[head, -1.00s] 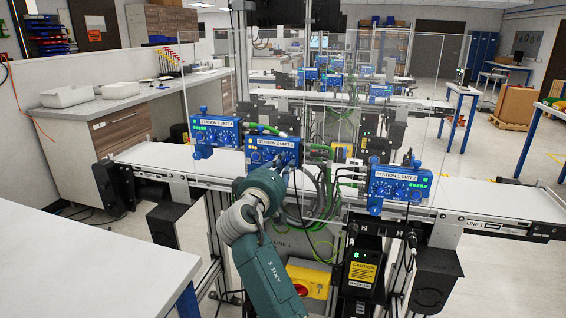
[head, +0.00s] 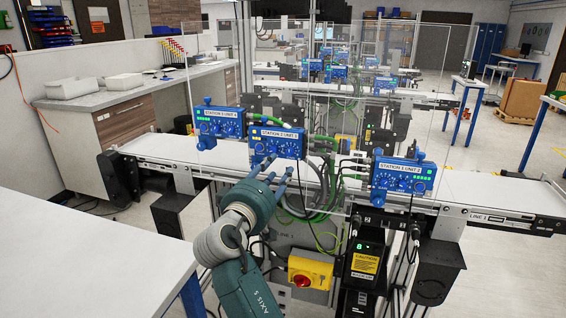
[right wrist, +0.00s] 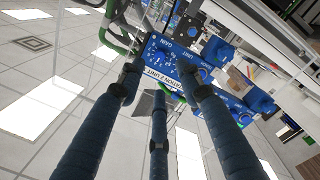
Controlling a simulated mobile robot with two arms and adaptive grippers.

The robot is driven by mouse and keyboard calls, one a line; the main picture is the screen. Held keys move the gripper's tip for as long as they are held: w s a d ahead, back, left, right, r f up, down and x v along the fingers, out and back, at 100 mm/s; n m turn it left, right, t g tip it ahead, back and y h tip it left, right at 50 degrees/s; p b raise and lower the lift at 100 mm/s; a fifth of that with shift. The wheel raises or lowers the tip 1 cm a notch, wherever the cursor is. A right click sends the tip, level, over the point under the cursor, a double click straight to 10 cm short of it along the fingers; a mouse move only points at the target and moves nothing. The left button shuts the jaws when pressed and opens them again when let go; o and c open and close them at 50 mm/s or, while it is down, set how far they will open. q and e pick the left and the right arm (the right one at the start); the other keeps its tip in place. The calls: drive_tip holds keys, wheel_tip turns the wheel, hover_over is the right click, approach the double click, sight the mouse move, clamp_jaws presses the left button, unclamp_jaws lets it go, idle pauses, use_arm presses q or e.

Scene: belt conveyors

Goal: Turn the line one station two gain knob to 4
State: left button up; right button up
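The middle blue control box (head: 293,150) on the front conveyor is labelled station 2; LINE 1 is printed on that conveyor. In the right wrist view the box (right wrist: 183,92) appears tilted, its GAIN print beside a blue gain knob (right wrist: 158,58) with a dial around it. The knob's exact setting is too small to read. My right gripper (head: 275,165) is just in front of and below the box. In the right wrist view its three fingers (right wrist: 158,76) are spread and empty, with fingertips near the box's face and the knob. My left gripper is not in view.
The station 3 box (head: 219,124) is on the left and the station 1 box (head: 402,178) on the right. Clear panels (head: 440,90) stand behind. Below are a yellow switch box (head: 310,273) and cables (head: 325,200). A white table (head: 80,260) occupies the front left.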

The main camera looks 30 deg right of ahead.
drive_tip(key=shift+v, duration=1.5)
drive_tip(key=shift+d, duration=0.1)
